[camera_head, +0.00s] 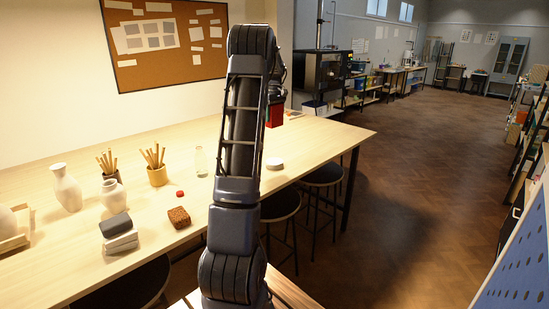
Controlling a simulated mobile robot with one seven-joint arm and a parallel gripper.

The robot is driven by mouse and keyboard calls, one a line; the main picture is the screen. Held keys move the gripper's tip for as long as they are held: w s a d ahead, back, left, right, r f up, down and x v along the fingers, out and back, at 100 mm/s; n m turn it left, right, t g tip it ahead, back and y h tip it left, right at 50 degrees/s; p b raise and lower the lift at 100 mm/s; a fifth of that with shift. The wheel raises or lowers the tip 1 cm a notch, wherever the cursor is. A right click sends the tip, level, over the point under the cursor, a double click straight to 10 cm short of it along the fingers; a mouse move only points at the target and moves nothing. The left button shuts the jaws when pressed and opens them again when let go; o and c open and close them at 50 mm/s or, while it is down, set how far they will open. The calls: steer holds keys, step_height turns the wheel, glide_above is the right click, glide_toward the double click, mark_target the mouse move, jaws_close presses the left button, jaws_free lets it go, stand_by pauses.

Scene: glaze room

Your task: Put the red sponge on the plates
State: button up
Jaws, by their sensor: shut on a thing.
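The red sponge (276,115) shows as a red block just right of my raised arm, under the dark end of my gripper (278,96). My gripper is shut on it and appears to hold it above the far right part of the table. The fingers are small and partly hidden by my arm. A low white round stack (275,164), which looks like the plates, sits on the table near its front edge, just right of my arm. It is nearer to the camera than the sponge and apart from it.
The long wooden table (220,180) carries white vases (65,188), tool pots (157,174), a clear bottle (200,161), a small red disc (180,194), a brown textured block (179,217) and a grey-topped white stack (117,228). Stools (322,174) stand along its front. Open floor lies right.

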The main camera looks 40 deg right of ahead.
step_height(320, 180, down, 19)
steer(key=shift+r, duration=0.15)
stand_by(0.5)
steer(key=o, duration=1)
steer(key=shift+c, duration=0.2)
